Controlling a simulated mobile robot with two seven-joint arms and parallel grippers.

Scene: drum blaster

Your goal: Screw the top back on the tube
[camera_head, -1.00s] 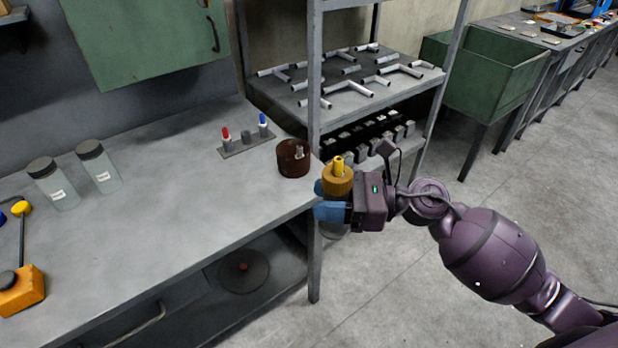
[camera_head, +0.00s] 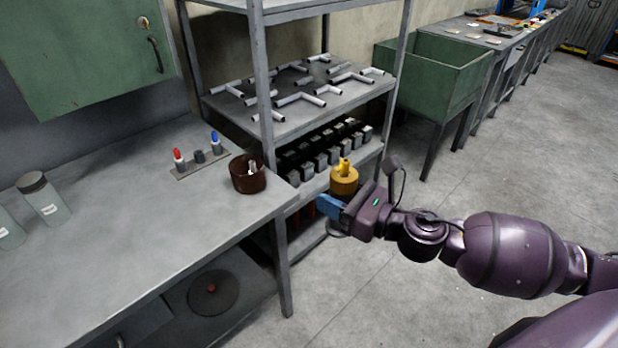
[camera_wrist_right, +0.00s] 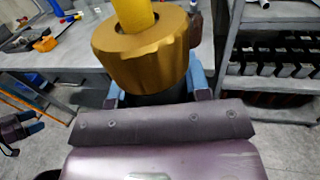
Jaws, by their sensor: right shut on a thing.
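My right gripper (camera_head: 334,205) has blue fingers. It is shut on a dark, round body (camera_wrist_right: 152,98), seemingly the tube, held upright beyond the bench's right end. A gold, ridged top (camera_head: 344,181) with a yellow nozzle sits above the fingers; it fills the upper middle of the right wrist view (camera_wrist_right: 145,50). A grey round end (camera_head: 338,236) shows below the fingers. The fingers hide the join, so I cannot tell how tightly the top sits.
The grey bench (camera_head: 130,225) holds a brown pot (camera_head: 249,178), a small rack (camera_head: 200,163) with red and blue pieces, and glass jars (camera_head: 42,200). A metal shelf (camera_head: 285,125) with pipes stands behind. Open floor lies to the right.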

